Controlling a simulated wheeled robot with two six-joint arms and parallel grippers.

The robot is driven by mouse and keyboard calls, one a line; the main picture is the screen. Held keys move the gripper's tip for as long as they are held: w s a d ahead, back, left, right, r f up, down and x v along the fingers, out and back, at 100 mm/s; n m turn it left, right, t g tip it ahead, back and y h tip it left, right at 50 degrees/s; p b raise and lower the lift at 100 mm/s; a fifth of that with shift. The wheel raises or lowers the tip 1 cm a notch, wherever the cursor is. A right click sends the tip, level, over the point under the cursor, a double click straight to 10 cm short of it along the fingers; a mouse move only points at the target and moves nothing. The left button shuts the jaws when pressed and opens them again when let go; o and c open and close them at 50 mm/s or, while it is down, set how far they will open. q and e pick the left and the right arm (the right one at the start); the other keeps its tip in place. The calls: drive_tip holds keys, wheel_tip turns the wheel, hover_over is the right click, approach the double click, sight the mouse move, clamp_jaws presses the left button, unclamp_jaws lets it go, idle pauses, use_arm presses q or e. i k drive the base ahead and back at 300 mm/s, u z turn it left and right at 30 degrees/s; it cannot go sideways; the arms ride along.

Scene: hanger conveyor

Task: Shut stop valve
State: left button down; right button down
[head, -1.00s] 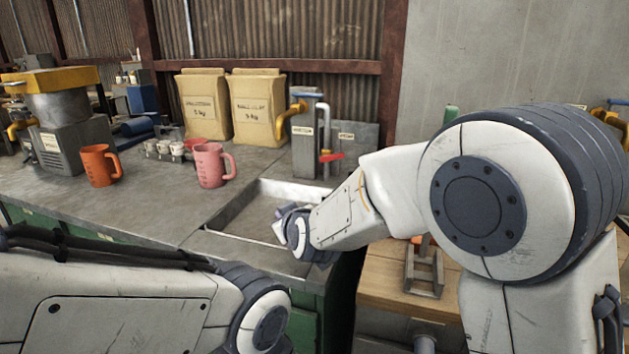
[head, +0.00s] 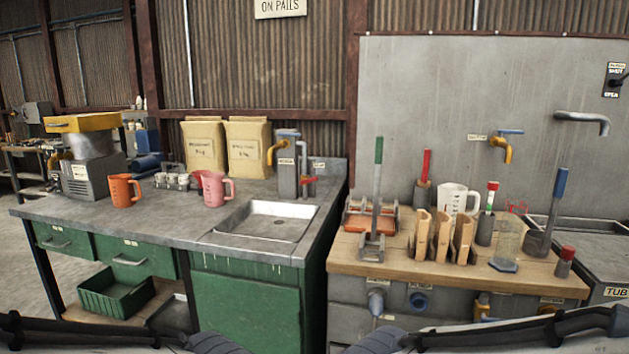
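I cannot tell for certain which fitting is the stop valve. A small red-handled valve (head: 308,180) stands beside the yellow-spouted tap post (head: 286,165) at the sink (head: 268,217). A yellow tap with a blue lever (head: 510,131) sits on the grey wall panel, its lever level. A dark plate (head: 617,80) at the top right is marked SHUT above and OPEN below; its handle is cut by the frame edge. Low on the bench front is a small brass-coloured fitting (head: 483,306). Only parts of my arms show at the bottom edge; both grippers are out of view.
The wooden bench (head: 345,255) carries a green-handled upright tool (head: 377,185), a white jug (head: 457,199), wooden blocks (head: 440,237) and several coloured-handled tools. An orange jug (head: 123,190) and pink jug (head: 214,188) stand left of the sink. A tub (head: 607,292) is at the right.

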sight(313, 179)
drive_tip(key=z, duration=0.1)
drive_tip(key=k, duration=0.4)
drive_tip(key=u, duration=0.95)
drive_tip(key=i, duration=1.5)
drive_tip(key=z, duration=0.35)
